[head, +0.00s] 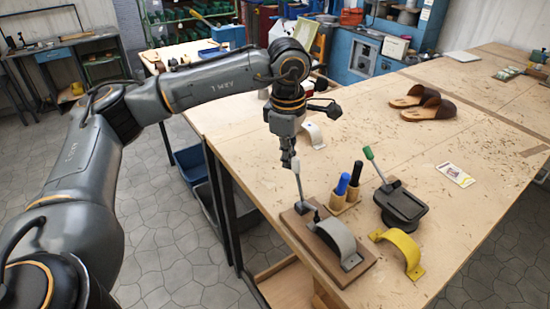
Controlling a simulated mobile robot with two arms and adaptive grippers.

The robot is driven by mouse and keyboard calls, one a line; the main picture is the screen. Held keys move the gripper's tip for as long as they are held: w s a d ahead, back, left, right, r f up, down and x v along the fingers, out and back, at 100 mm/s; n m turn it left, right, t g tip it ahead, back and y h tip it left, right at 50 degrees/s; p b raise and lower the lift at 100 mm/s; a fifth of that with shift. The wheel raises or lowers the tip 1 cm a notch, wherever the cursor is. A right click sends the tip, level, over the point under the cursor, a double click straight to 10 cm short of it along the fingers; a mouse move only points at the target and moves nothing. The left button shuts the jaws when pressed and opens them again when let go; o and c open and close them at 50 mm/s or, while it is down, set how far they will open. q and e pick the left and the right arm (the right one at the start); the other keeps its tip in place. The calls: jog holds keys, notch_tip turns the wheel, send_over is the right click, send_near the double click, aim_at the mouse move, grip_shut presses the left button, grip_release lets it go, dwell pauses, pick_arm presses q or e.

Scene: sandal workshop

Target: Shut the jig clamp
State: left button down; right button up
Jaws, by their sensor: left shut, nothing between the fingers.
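The jig (322,258) is a brown wooden board at the table's near left corner, with a grey arched strap (340,240) on it. Its clamp lever (300,188) has a pale tip and stands nearly upright at the board's back left end. My left gripper (289,162) points down at the top of this lever, with its fingers shut and nothing between them. The fingertips look very close to the lever tip; I cannot tell whether they touch. My right gripper is not in view.
A wooden holder with blue and black markers (343,184) stands right of the lever. Brown sandals (424,103) lie farther back. The table's middle is mostly clear.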

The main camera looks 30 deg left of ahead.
aim_at(297, 170)
pick_arm(q)
jog(key=s+d+f, duration=0.1)
jog(key=d+f, duration=0.1)
jog(key=shift+s+d+f+g, duration=0.25)
jog(key=shift+s+f+g, duration=0.05)
jog(key=shift+s+g, duration=0.1)
jog(key=shift+w+d+r, duration=0.1)
jog(key=shift+w, duration=0.3)
jog(key=shift+w+r+p, duration=0.25)
jog(key=shift+p, duration=0.05)
jog(key=r+p, duration=0.1)
jog(key=r, duration=0.1)
jog(key=a+r+p, duration=0.1)
jog(key=r, duration=0.1)
jog(key=shift+w+r+p, duration=0.1)
jog(key=shift+r+p, duration=0.25)
jog(key=shift+w+a+r+p, duration=0.1)
jog(key=shift+a+r+p, duration=0.2)
jog(key=shift+r, duration=0.35)
jog(key=shift+a+r+p, duration=0.1)
jog(key=shift+r+p, duration=0.3)
jog(key=shift+r, duration=0.2)
jog(key=shift+f, duration=0.1)
